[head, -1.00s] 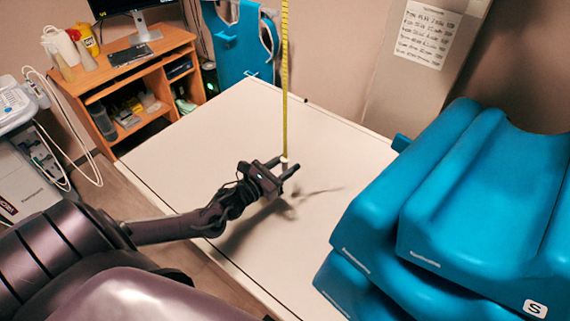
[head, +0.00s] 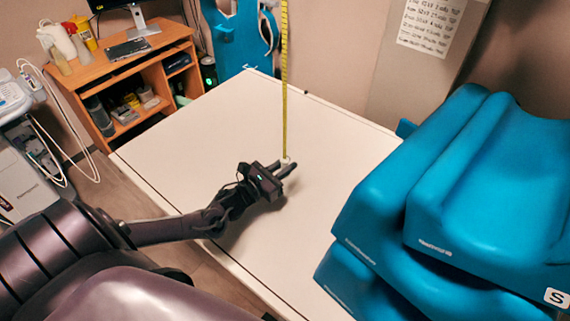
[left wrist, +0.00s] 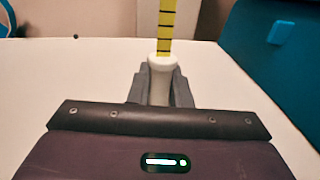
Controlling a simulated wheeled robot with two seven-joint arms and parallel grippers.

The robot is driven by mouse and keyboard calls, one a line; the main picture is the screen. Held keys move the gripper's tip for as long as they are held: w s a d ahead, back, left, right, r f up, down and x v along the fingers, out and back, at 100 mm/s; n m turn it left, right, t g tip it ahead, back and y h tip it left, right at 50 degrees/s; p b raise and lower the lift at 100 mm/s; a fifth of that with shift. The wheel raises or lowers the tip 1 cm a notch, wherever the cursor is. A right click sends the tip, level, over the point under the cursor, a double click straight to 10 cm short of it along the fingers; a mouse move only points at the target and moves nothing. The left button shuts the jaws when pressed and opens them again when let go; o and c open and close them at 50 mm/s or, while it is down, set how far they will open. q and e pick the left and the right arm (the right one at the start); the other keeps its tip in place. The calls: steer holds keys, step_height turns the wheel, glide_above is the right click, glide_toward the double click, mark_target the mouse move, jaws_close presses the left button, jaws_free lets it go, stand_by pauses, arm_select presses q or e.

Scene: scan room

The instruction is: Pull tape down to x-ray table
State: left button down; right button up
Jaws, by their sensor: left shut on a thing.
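The yellow tape (head: 284,90) with dark marks hangs straight down from above the head view. Its white end piece is between the fingers of my left gripper (head: 287,165), which is shut on it. In the left wrist view, the fingers of my left gripper (left wrist: 160,85) clasp the white end piece (left wrist: 161,68), with the tape (left wrist: 167,28) rising from it. The pale x-ray table (head: 190,150) lies beneath the gripper. The gripper looks close to the table top; I cannot tell whether it touches. My right gripper is not in view.
Stacked blue cushions (head: 480,190) fill the right side, beside the table. A wooden desk (head: 130,70) with a monitor stands at the back left. A blue apron (head: 238,40) hangs behind the table. The table's left part is clear.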

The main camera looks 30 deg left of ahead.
arm_select(q)
steer(key=shift+f, duration=0.25)
steer(key=c, duration=1.4)
jaws_free()
steer(key=shift+o, duration=0.2)
steer(key=shift+s+a, duration=0.15)
steer(key=shift+s, duration=0.35)
steer(key=b+v, duration=0.1)
steer(key=v, duration=0.5)
steer(key=shift+s, duration=0.45)
steer(key=shift+c, duration=0.4)
